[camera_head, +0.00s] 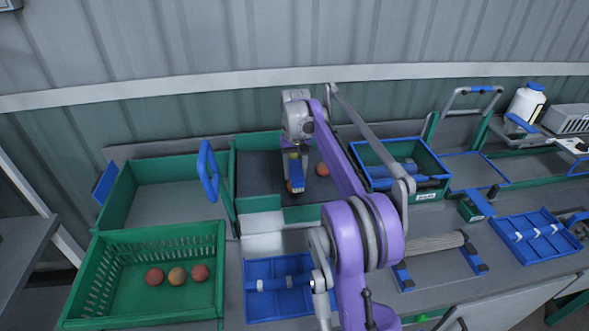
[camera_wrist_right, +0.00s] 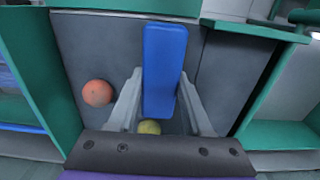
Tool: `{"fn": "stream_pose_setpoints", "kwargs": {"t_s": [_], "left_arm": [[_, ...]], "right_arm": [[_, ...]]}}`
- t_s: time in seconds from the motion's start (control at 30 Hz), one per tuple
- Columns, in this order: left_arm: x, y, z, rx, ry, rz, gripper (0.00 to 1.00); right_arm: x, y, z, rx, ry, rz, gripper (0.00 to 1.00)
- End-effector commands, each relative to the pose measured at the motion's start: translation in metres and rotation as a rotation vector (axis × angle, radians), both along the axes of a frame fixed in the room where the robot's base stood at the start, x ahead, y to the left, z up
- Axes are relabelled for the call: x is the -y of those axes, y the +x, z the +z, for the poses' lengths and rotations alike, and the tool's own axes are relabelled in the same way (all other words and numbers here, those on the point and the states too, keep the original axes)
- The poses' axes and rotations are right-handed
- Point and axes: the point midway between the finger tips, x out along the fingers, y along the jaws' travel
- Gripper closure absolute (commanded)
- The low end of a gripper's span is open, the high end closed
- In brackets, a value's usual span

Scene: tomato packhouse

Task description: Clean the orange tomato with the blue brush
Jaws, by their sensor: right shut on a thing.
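My right gripper (camera_head: 294,168) is shut on the blue brush (camera_head: 297,184) inside the dark-floored bay (camera_head: 262,165). In the right wrist view the brush (camera_wrist_right: 165,65) shows as a long blue block between the fingers (camera_wrist_right: 160,105). An orange-red tomato (camera_head: 322,170) lies on the bay floor, apart from the brush; a tomato also shows left of the fingers in the wrist view (camera_wrist_right: 98,93). My left gripper is out of view.
A green crate (camera_head: 150,312) at front left holds three tomatoes, the middle one (camera_head: 177,276) lighter orange. Left of the bay is an empty green-walled bay (camera_head: 170,197) with a blue handle (camera_head: 208,170). Blue trays (camera_head: 536,240), a roller (camera_head: 434,243) and a white bottle (camera_head: 526,105) stand right.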

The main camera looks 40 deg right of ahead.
Motion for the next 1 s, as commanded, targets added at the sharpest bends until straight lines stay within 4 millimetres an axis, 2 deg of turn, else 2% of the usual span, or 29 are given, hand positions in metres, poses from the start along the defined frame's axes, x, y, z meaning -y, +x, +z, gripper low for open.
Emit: {"fn": "stream_pose_setpoints", "kwargs": {"t_s": [0.2,0.53,1.0], "left_arm": [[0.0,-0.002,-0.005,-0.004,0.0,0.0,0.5],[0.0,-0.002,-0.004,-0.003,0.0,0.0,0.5],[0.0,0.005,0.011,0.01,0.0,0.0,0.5]], "right_arm": [[-0.004,-0.006,-0.003,-0.001,0.0,0.0,0.95],[-0.003,-0.006,-0.002,0.0,0.0,0.0,0.95],[0.007,0.014,0.0,0.001,0.0,0.0,0.95]]}}
